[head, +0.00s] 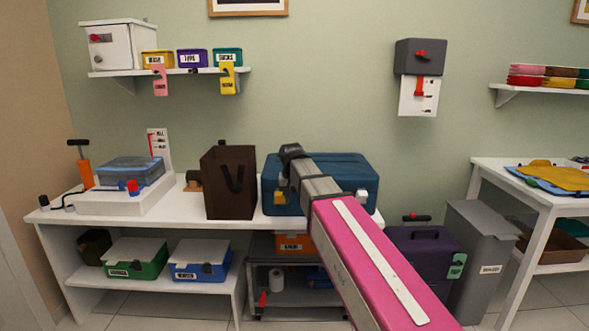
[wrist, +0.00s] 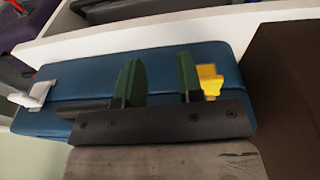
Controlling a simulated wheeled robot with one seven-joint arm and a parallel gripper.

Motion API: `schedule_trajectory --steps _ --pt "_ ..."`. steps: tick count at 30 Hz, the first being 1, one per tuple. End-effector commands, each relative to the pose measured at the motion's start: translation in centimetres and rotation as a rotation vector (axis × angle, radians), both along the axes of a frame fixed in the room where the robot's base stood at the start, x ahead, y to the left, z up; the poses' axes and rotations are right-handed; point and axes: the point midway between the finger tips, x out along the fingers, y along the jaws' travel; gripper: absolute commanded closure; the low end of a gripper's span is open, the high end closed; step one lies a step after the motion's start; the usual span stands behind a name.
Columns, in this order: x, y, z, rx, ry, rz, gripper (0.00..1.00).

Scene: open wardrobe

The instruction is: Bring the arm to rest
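My arm reaches forward from the lower right in the head view, and my gripper (head: 291,154) is at its far end, in front of and over the blue case. In the wrist view my gripper (wrist: 158,68) has its two green fingers spread apart with nothing seen between them. The blue case (head: 345,172) sits on the white bench. It also shows behind the fingers in the wrist view (wrist: 85,70). A yellow latch (wrist: 210,80) appears beside one finger; whether they touch cannot be told. A white latch (wrist: 38,92) is at the case's other end.
A dark brown bag (head: 229,183) stands close left of the case. The white bench (head: 130,226) holds a tray with a blue-lidded box (head: 130,170). A purple case (head: 425,255) and grey bin (head: 480,250) stand at right. The wall above the case is clear.

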Motion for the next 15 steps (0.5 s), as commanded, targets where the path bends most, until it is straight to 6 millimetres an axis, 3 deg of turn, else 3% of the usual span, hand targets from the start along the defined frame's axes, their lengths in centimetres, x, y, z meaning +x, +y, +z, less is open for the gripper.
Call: schedule_trajectory --steps 3,15 --pt "-1.8 -3.3 -4.7 -0.002 0.023 -0.004 0.66" --pt "-8.9 -12.5 -17.6 0.006 0.089 -0.007 0.66"
